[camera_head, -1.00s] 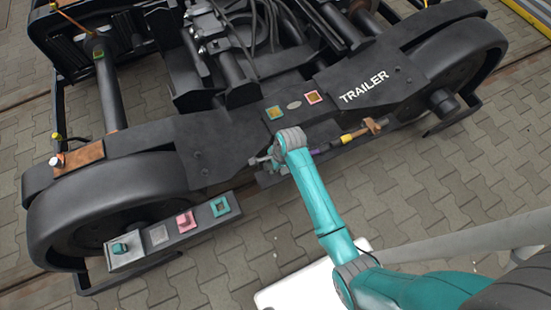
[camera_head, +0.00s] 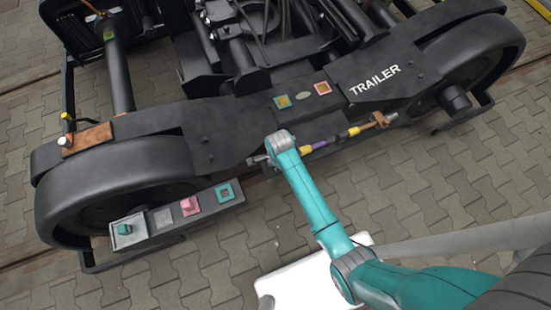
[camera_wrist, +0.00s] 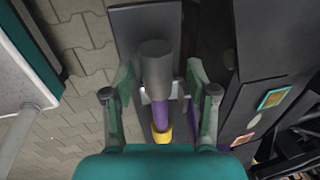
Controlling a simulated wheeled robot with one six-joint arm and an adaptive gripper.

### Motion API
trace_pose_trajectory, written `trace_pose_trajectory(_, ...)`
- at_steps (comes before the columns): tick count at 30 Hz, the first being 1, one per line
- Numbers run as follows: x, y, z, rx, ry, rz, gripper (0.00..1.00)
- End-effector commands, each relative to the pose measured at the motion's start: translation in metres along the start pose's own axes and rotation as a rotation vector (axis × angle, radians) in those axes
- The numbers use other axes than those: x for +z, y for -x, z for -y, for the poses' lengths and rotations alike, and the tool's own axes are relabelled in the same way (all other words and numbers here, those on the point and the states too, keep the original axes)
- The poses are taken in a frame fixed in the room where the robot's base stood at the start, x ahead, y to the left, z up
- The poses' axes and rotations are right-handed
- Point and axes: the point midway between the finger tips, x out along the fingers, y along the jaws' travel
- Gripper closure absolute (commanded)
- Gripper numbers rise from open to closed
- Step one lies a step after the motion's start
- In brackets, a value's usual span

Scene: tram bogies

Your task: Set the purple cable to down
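The purple cable (camera_wrist: 162,112) shows in the wrist view with a thick dark grey end piece (camera_wrist: 155,65) and a yellow band (camera_wrist: 162,136). In the head view, purple and yellow parts of the cable (camera_head: 306,149) run along the bogie's near side, right of my gripper (camera_head: 260,160). In the wrist view my gripper (camera_wrist: 160,75) is open, with one finger on each side of the grey end piece. Gaps show beside the fingers; whether either touches is unclear. My arm hides part of the cable in the head view.
The black bogie (camera_head: 230,130) marked TRAILER fills the background. A panel with teal, grey and pink blocks (camera_head: 190,206) sticks out at the lower left. A brown clamp-like part (camera_head: 380,119) is near the cable's right end.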

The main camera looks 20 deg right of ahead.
Motion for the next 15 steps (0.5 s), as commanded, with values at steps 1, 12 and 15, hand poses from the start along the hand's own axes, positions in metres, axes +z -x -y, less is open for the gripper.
trace_pose_trajectory(1, 0.000, 0.000, 0.000, 0.000, 0.000, 0.000, 0.42)
trace_pose_trajectory(12, 0.000, 0.033, 0.000, -0.002, 0.000, 0.001, 0.42)
trace_pose_trajectory(15, 0.000, 0.054, 0.000, -0.003, 0.000, 0.001, 0.42)
